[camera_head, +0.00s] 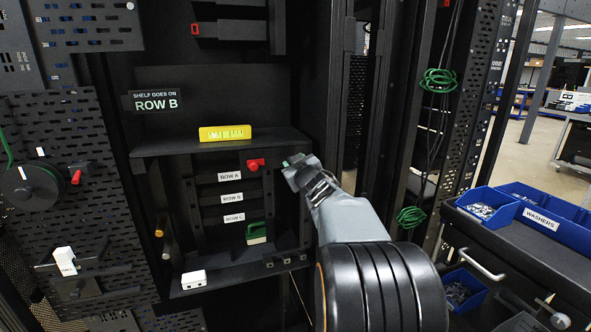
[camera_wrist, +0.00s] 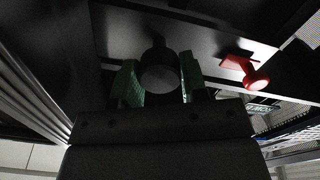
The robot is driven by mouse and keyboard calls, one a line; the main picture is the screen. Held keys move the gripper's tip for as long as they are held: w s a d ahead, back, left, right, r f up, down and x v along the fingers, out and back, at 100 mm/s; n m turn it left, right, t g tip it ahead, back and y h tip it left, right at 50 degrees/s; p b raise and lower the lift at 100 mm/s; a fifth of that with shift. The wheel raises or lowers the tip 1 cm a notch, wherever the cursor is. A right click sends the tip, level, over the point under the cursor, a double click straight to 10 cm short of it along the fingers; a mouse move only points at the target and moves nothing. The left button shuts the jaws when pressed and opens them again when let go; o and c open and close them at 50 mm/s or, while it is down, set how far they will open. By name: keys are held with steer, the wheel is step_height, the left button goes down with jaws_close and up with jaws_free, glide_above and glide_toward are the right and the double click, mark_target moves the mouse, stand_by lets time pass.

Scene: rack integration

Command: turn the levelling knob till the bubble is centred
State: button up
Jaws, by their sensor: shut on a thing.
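The levelling knob (camera_wrist: 159,72) is round and dark, and sits between my green fingertips in the wrist view. My gripper (camera_wrist: 160,84) is shut on it, one finger on each side. In the head view my gripper (camera_head: 290,162) is at the right end of the shelf (camera_head: 165,147), just under its front edge, and hides the knob. The yellow spirit level (camera_head: 225,133) lies on top of the shelf, left of my gripper. Its bubble is too small to make out.
A red knob (camera_head: 256,164) sticks out under the shelf, left of my gripper; it also shows in the wrist view (camera_wrist: 246,72). Labelled rows (camera_head: 231,198) and a green-handled thing (camera_head: 257,232) are below. A rack post stands close right. Blue bins (camera_head: 487,205) stand far right.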

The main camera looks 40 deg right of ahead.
steer(key=n+b, duration=0.2)
steer(key=n, duration=0.2)
steer(key=shift+f+n, duration=0.1)
steer(key=shift+n, duration=0.3)
steer(key=n+b, duration=0.2)
steer(key=n, duration=0.2)
steer(key=n+b, duration=0.1)
steer(key=n, duration=0.4)
steer(key=shift+b, duration=0.35)
steer(key=shift+n+b, duration=0.75)
steer(key=shift+n, duration=1.55)
steer(key=o, duration=0.9)
steer(key=shift+o, duration=0.2)
